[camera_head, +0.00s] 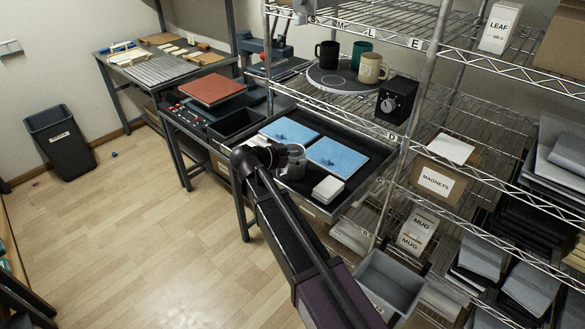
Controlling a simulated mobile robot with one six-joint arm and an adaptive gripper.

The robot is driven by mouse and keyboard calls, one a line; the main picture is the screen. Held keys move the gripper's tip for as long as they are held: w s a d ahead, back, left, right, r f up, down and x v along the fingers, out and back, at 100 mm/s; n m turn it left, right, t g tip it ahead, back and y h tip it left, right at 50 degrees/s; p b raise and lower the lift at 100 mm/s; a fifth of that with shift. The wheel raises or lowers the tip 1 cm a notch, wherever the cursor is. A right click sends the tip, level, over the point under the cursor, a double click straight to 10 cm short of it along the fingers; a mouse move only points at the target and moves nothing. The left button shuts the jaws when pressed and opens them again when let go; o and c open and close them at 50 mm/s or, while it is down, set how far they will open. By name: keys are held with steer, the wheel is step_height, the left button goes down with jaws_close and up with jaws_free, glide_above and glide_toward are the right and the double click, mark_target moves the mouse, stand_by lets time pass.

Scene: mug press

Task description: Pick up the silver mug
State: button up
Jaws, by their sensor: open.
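My gripper (281,157) is at the left side of the mug, at the end of my dark arm, which reaches up from the bottom of the picture. The jaws are open, with the fingers very small and dark here. I cannot tell whether they touch the mug or stand around it.
Blue cloths (338,157) and a white stack (328,188) lie near the mug in the tray (366,143). Black, green and beige mugs (371,68) stand on a round plate on the wire shelf (349,101). A red-topped press (211,90) is left. The floor is mostly clear.

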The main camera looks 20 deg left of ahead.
stand_by(0.5)
jaws_close()
steer(key=shift+r, duration=0.2)
step_height(320, 180, up, 3)
steer(key=p, duration=0.3)
steer(key=shift+r+p, duration=0.2)
steer(key=shift+p, duration=0.2)
steer(key=s+d+r+p, duration=0.1)
steer(key=s+d, duration=1)
steer(key=shift+s, duration=0.35)
steer(key=shift+r, duration=0.1)
